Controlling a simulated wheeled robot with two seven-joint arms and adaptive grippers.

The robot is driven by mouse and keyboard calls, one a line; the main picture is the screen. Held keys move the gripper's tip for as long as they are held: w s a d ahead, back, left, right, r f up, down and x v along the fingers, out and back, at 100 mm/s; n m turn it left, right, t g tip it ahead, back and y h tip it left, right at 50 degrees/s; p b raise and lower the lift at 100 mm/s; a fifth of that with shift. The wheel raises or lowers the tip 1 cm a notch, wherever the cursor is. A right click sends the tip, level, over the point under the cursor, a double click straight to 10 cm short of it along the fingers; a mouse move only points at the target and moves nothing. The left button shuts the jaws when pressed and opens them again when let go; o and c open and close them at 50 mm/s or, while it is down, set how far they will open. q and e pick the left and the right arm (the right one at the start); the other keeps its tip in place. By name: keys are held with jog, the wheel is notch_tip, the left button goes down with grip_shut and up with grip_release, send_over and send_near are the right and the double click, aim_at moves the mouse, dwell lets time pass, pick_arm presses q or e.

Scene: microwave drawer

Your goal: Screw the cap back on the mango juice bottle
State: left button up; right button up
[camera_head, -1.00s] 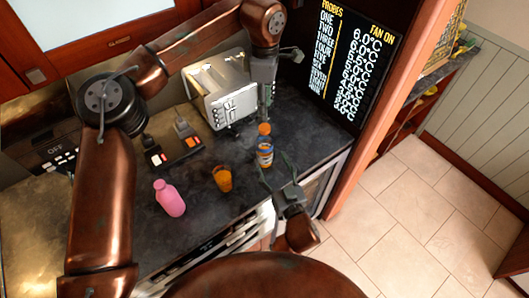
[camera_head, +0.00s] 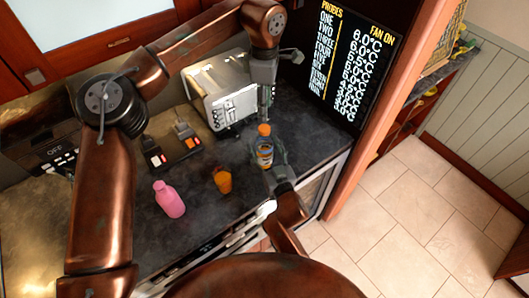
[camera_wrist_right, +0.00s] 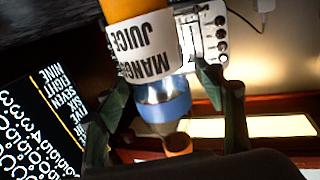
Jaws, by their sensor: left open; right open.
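The mango juice bottle (camera_head: 264,157) stands upright on the dark counter. It has an orange body, a white label (camera_wrist_right: 147,45) and a blue band (camera_wrist_right: 164,108). The orange cap (camera_head: 264,130) is at the bottle's top and also shows in the wrist view (camera_wrist_right: 177,144); I cannot tell whether it is seated. My left gripper (camera_head: 265,116) is open and points down just above the cap. My right gripper (camera_head: 268,152) is open, with its fingers on either side of the bottle; in the wrist view its fingers (camera_wrist_right: 160,85) flank the label and band.
An orange cup (camera_head: 222,181) and a pink bottle (camera_head: 169,200) stand to the left on the counter (camera_head: 195,225). A display panel (camera_head: 345,60) rises at the right.

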jog(key=shift+c, duration=0.2)
grip_shut()
dwell(0.5)
